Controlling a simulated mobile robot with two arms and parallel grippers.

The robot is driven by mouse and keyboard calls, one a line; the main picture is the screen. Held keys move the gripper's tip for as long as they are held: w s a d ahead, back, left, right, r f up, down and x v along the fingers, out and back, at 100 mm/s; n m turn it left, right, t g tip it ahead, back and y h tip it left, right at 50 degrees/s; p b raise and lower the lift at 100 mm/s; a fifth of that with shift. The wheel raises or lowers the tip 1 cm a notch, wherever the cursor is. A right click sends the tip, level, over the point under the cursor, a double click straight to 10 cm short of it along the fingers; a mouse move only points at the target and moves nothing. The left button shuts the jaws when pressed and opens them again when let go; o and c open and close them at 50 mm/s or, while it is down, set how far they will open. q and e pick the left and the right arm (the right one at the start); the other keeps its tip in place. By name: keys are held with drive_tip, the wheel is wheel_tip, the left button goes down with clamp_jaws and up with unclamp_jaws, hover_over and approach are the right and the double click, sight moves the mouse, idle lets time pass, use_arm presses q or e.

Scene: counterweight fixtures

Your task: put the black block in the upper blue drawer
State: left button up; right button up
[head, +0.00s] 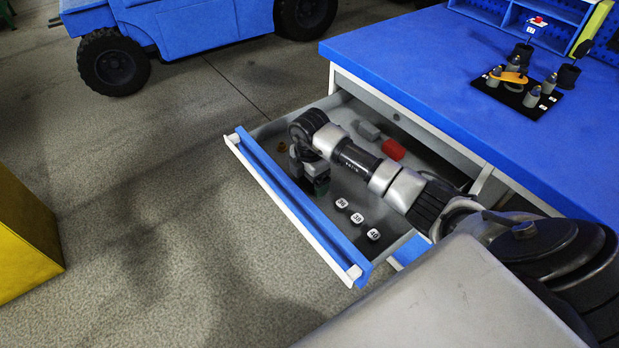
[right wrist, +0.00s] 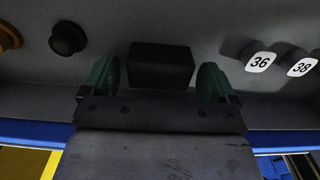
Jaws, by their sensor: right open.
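The upper blue-fronted drawer (head: 300,209) is pulled well open from the bench. My right gripper (head: 312,178) reaches down inside it, near the drawer's front. In the right wrist view the black block (right wrist: 160,65) lies on the grey drawer floor, between the two green fingertips of my right gripper (right wrist: 158,82). The fingers are open, with a gap visible on each side of the block. In the head view the block is not visible, hidden by the gripper and arm. My left gripper is not in view.
Black pieces with white number labels (head: 357,217) stand in the drawer, right of the gripper. A red cylinder (head: 394,149) and a grey block (head: 368,130) lie farther back. A black knob-like piece (right wrist: 68,38) is left of the block. The blue benchtop (head: 420,60) holds a black fixture board (head: 515,95).

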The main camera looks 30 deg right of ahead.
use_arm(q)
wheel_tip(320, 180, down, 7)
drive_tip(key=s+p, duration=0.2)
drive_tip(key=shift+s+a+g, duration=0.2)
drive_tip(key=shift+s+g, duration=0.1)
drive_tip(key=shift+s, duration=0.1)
use_arm(e)
wheel_tip(320, 180, up, 12)
